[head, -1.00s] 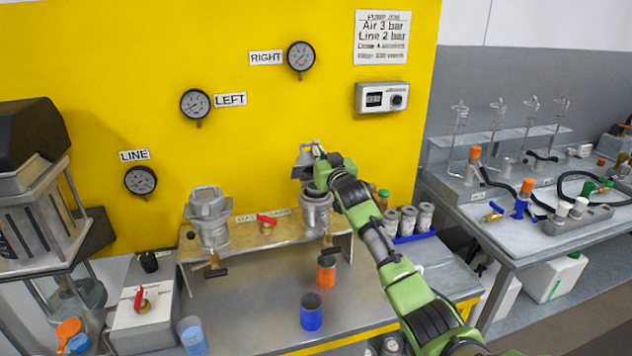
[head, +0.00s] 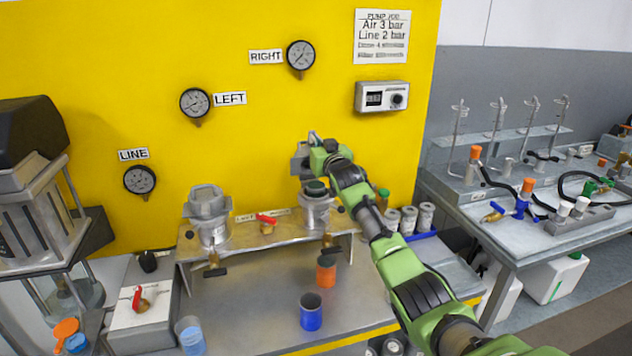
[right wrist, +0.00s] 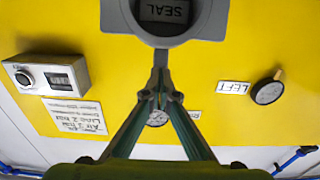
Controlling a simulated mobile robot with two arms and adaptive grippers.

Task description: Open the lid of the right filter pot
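The right filter pot (head: 316,214) is a grey metal pot on the raised bench shelf, below the right gauge. Its mouth shows dark green. Its grey lid (head: 298,163) stands raised and tilted at the back of the pot, partly hidden by my right gripper (head: 314,141). In the right wrist view the lid (right wrist: 200,22) hangs large at the top, with a dark window reading SEAL. My right gripper's fingers (right wrist: 160,88) come together there on a small grey tab at the lid's edge. My left gripper is not in view.
The left filter pot (head: 210,220) stands closed on the same shelf (head: 258,240), with a red-handled valve (head: 266,220) between. An orange cup (head: 326,272) and a blue cup (head: 311,312) stand in front. Grey canisters (head: 408,220) stand to the right. The yellow wall is close behind.

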